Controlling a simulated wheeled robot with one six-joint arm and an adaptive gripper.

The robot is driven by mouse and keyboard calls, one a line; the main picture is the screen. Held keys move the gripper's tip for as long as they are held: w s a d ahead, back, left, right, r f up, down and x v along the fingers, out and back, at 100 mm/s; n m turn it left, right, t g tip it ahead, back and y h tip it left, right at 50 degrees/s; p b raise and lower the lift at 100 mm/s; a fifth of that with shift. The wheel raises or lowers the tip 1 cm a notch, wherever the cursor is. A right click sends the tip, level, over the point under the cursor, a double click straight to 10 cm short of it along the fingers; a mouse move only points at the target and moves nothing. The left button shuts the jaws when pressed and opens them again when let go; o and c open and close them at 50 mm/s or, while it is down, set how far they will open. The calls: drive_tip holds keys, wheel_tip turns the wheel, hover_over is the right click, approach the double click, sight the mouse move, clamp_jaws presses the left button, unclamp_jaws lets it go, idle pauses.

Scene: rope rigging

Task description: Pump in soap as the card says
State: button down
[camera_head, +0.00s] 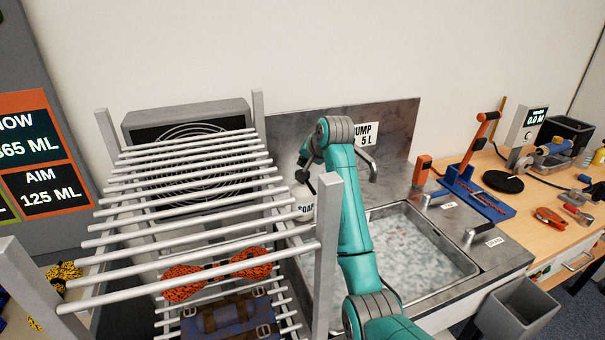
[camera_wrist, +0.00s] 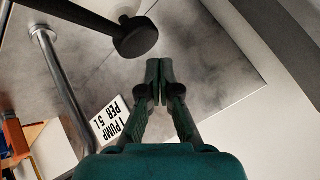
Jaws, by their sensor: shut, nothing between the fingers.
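The white soap bottle (camera_head: 304,204) stands behind the drying rack's right post, left of the sink, partly hidden. The card (camera_head: 365,135) on the metal backsplash is partly covered by my arm; in the wrist view it shows upside down (camera_wrist: 110,121) and reads "1 PUMP PER 5 L". The sink (camera_head: 420,248) holds cloudy water. My gripper (camera_wrist: 159,72) is shut and empty, its tips together beside a dark round knob on a stem (camera_wrist: 136,38), apparently the pump head. In the head view my gripper (camera_head: 307,162) is small and dark above the bottle.
A grey metal rack (camera_head: 185,198) with orange rope coils (camera_head: 250,262) fills the left foreground. The tap (camera_head: 372,165) rises behind the sink. A workbench with tools (camera_head: 548,218) is at right. A screen (camera_head: 30,138) shows "AIM 125 ML".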

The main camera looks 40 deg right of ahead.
drive_tip(key=shift+r, duration=2.25)
drive_tip(key=shift+d, duration=0.1)
